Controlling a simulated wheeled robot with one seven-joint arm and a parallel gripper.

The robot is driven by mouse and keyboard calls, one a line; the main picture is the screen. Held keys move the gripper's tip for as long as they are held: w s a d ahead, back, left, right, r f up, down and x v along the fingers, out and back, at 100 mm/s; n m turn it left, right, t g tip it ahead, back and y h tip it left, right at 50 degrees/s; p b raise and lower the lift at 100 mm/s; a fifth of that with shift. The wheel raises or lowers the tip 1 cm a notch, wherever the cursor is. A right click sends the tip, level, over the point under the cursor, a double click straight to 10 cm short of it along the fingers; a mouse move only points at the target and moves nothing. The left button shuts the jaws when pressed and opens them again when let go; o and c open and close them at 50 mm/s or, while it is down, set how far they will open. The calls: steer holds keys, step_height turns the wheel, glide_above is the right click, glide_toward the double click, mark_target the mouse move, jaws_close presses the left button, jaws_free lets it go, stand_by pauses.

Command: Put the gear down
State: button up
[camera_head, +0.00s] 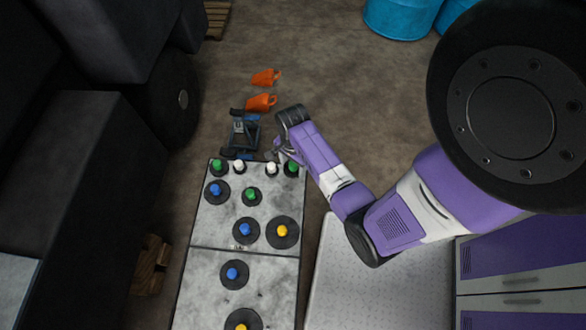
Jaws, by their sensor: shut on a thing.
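Several dark round gears with coloured knobs sit on a pale grey marbled board. My gripper (281,154) is at the board's far right corner, shut on a gear. The fingers are small and partly hidden by the wrist, so the grip itself is hard to make out. A green-knobbed gear (292,168) is right by the fingers, with a white-knobbed gear (272,169) just left of it. I cannot tell whether either touches the board. The board (210,262) also bears blue-knobbed (245,230), yellow-knobbed (282,231) and other green-knobbed gears (251,195).
A dark blue frame-like device (243,135) stands just beyond the board. Two orange objects (262,102) lie on the floor past it. The dark forklift (85,170) is at left. Purple-fronted cabinets (520,265) are at lower right. Blue barrels (400,15) stand far back.

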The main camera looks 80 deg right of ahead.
mark_target(293, 170)
steer(key=shift+f, duration=1.7)
steer(key=shift+b, duration=0.3)
steer(key=shift+f, duration=0.15)
steer(key=o, duration=1.3)
steer(key=shift+c, duration=0.2)
